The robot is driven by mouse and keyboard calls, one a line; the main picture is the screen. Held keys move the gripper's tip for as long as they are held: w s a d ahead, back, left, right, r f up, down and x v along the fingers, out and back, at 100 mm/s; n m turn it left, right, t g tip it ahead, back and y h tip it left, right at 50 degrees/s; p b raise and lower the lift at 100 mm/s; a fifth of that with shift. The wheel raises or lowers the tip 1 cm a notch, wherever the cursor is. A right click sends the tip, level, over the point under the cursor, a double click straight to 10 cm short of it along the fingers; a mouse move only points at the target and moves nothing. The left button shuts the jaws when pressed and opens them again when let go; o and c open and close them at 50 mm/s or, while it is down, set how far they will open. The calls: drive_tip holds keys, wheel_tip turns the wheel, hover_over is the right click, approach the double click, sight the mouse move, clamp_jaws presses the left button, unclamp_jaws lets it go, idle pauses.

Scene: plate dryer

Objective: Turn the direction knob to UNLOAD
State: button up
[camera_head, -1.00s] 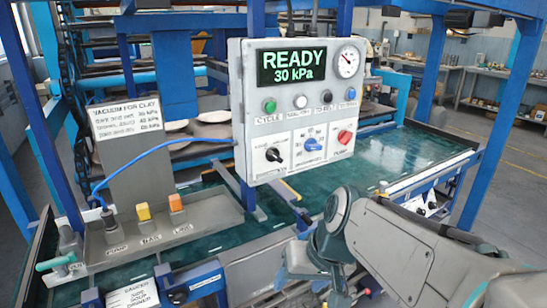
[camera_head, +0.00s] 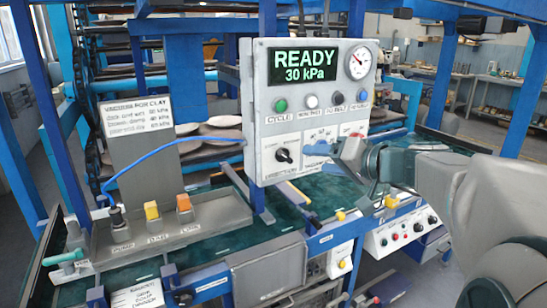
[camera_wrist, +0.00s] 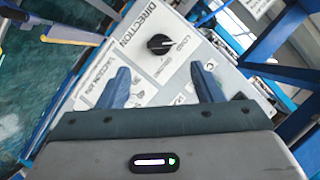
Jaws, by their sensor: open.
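The direction knob (camera_head: 284,155) is a black rotary knob on the lower left of the grey control panel (camera_head: 256,100). In the wrist view the knob (camera_wrist: 160,44) sits beside printed lettering that reads DIRECTION and LOAD; its exact setting is hard to read. My gripper (camera_head: 350,152) is in front of the panel's lower right, to the right of the knob. In the wrist view its two blue fingers (camera_wrist: 163,82) are spread apart and empty, with the knob beyond their tips and not touched.
The panel display (camera_head: 305,66) reads READY 30 kPa, with a gauge (camera_head: 358,62) and a row of buttons below. A blue hose (camera_head: 165,150) runs to the panel's left side. A lower box with buttons (camera_head: 402,232) is below my arm.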

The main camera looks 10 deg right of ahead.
sight(288, 158)
drive_tip(key=p+x, duration=0.1)
drive_tip(key=x, duration=0.8)
drive_tip(key=shift+w+a, duration=0.2)
drive_tip(key=shift+a, duration=0.05)
drive_tip(key=shift+f, duration=0.1)
drive_tip(key=c, duration=1)
